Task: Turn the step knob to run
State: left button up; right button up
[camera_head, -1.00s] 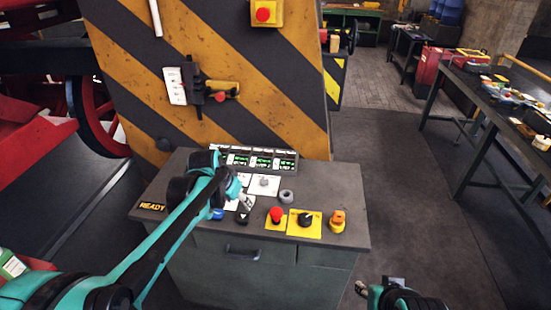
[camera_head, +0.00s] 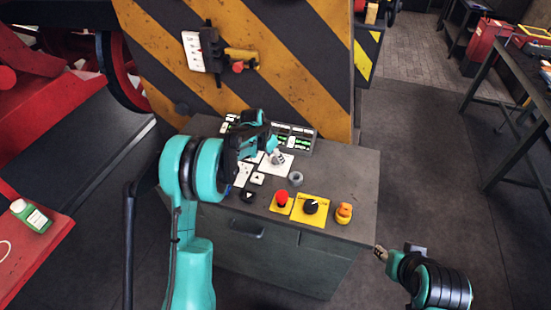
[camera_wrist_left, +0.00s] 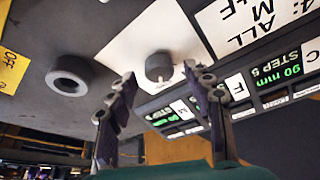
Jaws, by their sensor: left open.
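A grey round knob (camera_wrist_left: 158,66) sits on a white plate (camera_wrist_left: 118,52) on the console top; I cannot read a label saying which knob is the step knob. My left gripper (camera_head: 273,152) is over that white plate (camera_head: 285,166). In the left wrist view its two fingers (camera_wrist_left: 162,88) are apart and empty, with the knob just ahead between their tips; I see no contact. A black knob (camera_head: 310,207) on a yellow plate stands nearer the front. My right gripper (camera_head: 381,254) is low at the right, beyond the console's corner, too small to judge.
The console (camera_head: 352,170) also carries a red button (camera_head: 281,198), an orange knob (camera_head: 344,211) and a grey ring (camera_head: 296,178). Lit green displays (camera_wrist_left: 287,72) line its back, before a striped panel (camera_head: 290,60).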

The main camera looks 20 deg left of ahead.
pick_arm(q)
jog(key=shift+w+d+f, duration=0.1)
jog(key=shift+w+f, duration=0.05)
jog(key=shift+f, duration=0.3)
jog(key=c, duration=1.2)
jog(key=shift+o, duration=0.2)
jog(key=shift+n, duration=0.3)
jog(key=n, duration=0.1)
jog(key=n+y, duration=0.1)
jog(key=n, duration=0.1)
jog(key=n+y+b, duration=0.1)
jog(key=n, duration=0.1)
jog(key=shift+d+t, duration=0.25)
jog(key=shift+t, duration=0.05)
jog(key=n+y, duration=0.2)
jog(key=n, duration=0.4)
jog(key=shift+d+b, duration=0.1)
jog(key=shift+b, duration=0.2)
jog(key=shift+n+y, duration=0.3)
